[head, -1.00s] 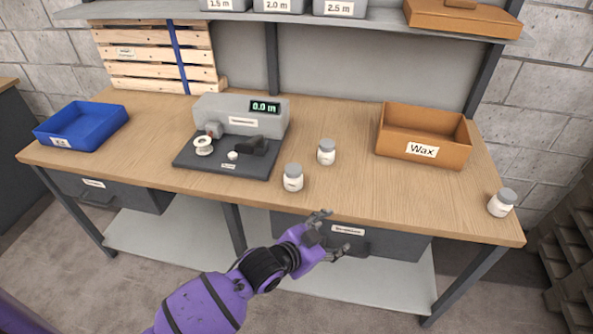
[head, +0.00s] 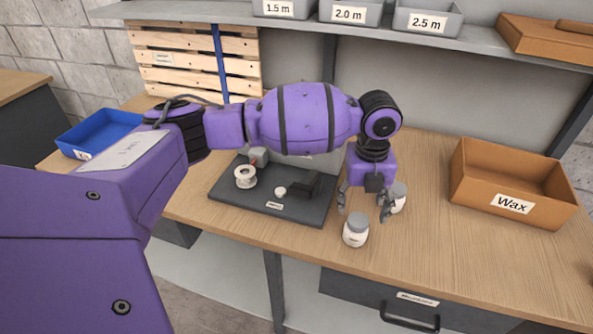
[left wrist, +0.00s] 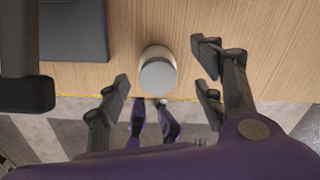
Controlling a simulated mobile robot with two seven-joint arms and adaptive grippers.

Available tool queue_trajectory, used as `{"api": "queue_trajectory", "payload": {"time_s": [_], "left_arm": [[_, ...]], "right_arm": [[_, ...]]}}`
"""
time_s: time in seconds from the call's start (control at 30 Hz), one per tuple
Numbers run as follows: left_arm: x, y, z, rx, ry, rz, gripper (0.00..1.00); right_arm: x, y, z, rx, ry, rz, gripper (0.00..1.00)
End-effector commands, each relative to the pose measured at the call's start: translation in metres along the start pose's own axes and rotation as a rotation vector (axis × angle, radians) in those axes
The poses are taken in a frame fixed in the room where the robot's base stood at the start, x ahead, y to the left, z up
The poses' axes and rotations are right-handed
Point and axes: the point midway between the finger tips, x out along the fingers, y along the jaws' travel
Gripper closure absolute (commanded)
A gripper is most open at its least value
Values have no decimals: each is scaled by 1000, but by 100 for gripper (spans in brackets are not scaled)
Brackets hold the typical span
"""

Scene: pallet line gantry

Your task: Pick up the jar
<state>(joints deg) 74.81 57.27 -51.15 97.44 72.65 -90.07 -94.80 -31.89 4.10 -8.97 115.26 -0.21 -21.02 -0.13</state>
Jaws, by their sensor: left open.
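Two small white jars with grey lids stand upright on the bench in the head view. The front jar (head: 356,231) is near the front edge. The back jar (head: 398,197) is partly hidden behind my gripper's right finger. My left gripper (head: 363,212) points down, open and empty, just behind and above the front jar in the picture. In the left wrist view one jar (left wrist: 158,72) shows from above, between and slightly beyond the open fingers (left wrist: 162,82). I see no contact.
A dark measuring base (head: 270,200) with a white spool (head: 245,176) lies left of the jars. An orange Wax box (head: 512,190) stands to the right, a blue tray (head: 95,132) at far left. A shelf with grey bins (head: 349,12) runs above. Bench between jars and box is clear.

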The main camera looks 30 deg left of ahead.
Motion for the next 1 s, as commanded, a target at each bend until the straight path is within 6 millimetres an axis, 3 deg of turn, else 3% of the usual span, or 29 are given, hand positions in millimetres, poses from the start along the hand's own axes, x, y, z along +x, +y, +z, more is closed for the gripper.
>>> {"api": "queue_trajectory", "payload": {"time_s": [0.23, 0.43, 0.8, 1.0], "left_arm": [[8, 10, -6, 136, 24, 41, 38], [29, 12, -6, 133, 23, 41, 38], [75, 15, -7, 132, 21, 38, 38], [78, 15, -6, 133, 18, 37, 38]], "right_arm": [[-1, 5, 5, -8, -9, 5, 85], [-4, 9, 14, -16, -28, 9, 85], [-3, 2, 9, 1, -19, 4, 85], [-1, 2, 5, -1, -11, 3, 85]]}}
